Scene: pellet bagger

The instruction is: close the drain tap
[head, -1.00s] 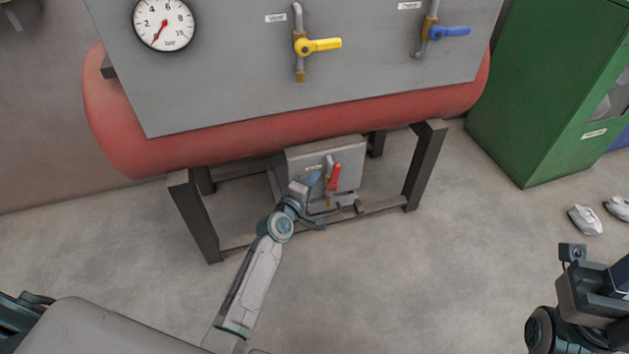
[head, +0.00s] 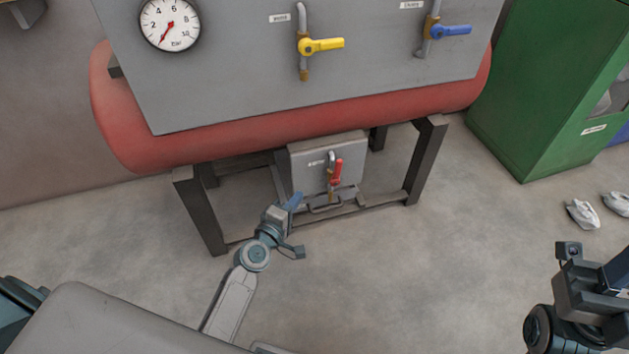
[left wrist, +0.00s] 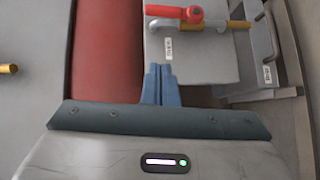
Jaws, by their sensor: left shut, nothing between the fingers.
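The drain tap (head: 337,172) has a red lever on a small grey box low under the red tank. Its lever lies roughly in line with its upright pipe. In the left wrist view the lever (left wrist: 170,11) runs along the pipe near the top edge, pointing left. My left gripper (head: 293,202) is in front of the box, to the lower left of the tap and apart from it. Its blue fingers (left wrist: 160,84) are together and empty. My right gripper (head: 590,300) is partly in view at the lower right, its fingers not clear.
The red tank (head: 300,115) stands on a dark frame (head: 424,160). Its grey panel carries a gauge (head: 170,24), a yellow tap (head: 322,46) and a blue tap (head: 450,31). The floor in front is clear.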

